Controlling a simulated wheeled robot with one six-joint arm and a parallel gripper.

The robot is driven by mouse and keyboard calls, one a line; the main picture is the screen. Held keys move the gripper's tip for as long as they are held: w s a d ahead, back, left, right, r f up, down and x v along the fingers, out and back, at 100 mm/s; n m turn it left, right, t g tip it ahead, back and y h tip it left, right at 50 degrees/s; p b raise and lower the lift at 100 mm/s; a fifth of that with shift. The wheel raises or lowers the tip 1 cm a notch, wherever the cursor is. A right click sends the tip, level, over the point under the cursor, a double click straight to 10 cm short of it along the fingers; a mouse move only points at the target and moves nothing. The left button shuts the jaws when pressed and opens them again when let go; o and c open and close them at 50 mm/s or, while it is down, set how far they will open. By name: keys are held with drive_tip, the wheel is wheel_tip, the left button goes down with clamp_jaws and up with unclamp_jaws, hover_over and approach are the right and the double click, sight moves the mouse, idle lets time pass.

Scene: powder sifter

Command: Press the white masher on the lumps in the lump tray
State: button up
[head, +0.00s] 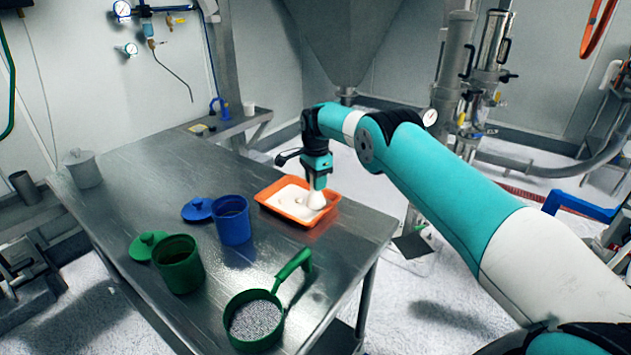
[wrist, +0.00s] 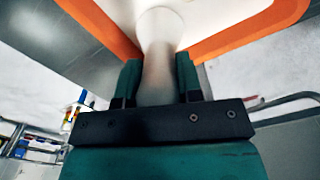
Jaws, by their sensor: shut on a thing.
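The orange lump tray (head: 265,197) stands near the far right edge of the steel table and holds white powder (head: 291,200). My gripper (head: 317,183) is above the tray's right part, pointing down, shut on the white masher (head: 317,200). The masher is upright with its lower end in the tray, at or close to the powder. In the wrist view the masher (wrist: 157,65) sits between the two green fingers, with the orange tray (wrist: 105,30) beyond it. Whether the masher's bottom touches the powder I cannot tell. Separate lumps are hard to make out.
A blue jar (head: 232,222) with its lid (head: 197,209) beside it stands left of the tray. A green jar (head: 180,266), its lid (head: 147,246) and a green-handled sieve (head: 255,318) are nearer. A white lidded jar (head: 83,170) is at far left. The table's middle left is clear.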

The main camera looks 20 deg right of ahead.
idle(0.3)
drive_tip(key=shift+r+p, duration=1.85)
drive_tip(key=shift+r, duration=1.85)
